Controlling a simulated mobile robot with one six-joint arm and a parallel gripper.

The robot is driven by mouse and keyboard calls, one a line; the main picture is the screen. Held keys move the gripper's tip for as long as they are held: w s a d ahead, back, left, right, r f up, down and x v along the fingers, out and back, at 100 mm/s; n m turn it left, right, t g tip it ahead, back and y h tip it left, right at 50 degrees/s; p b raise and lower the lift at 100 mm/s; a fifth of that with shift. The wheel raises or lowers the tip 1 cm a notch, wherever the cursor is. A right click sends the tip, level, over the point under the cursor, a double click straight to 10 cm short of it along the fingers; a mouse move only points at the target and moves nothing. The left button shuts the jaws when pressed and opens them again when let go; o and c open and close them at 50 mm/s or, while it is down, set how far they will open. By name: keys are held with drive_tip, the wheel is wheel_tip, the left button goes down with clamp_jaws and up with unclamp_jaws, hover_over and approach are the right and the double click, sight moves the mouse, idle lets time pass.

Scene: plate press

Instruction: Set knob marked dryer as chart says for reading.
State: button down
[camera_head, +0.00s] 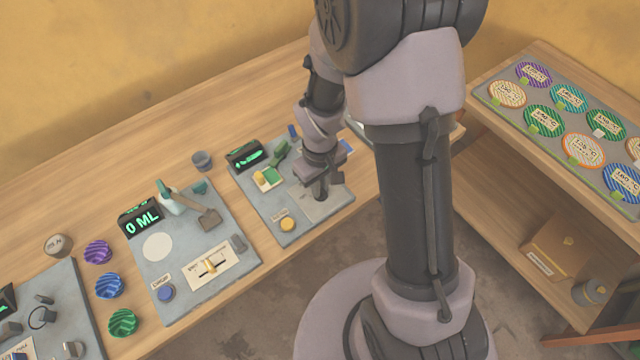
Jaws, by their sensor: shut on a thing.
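My gripper (323,190) points down over the right part of a grey panel (262,208) on the wooden bench. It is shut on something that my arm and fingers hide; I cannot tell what. That panel has a small black display (245,154) with green characters too small to read. A round yellow knob (287,224) with a small label (280,213) sits at its front. No label reading "dryer" can be made out, and I cannot tell which sheet is the chart. Several round patterned plates with °C labels lie on a grey board (492,96) at the right.
Purple, blue and green bowls (123,322) stand further left. My arm blocks the view right of the gripper.

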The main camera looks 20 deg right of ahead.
drive_tip(key=c, duration=1.5)
unclamp_jaws()
drive_tip(key=shift+o, duration=0.2)
wheel_tip(320, 180, up, 18)
drive_tip(key=p, duration=0.6)
drive_tip(key=shift+f, duration=0.25)
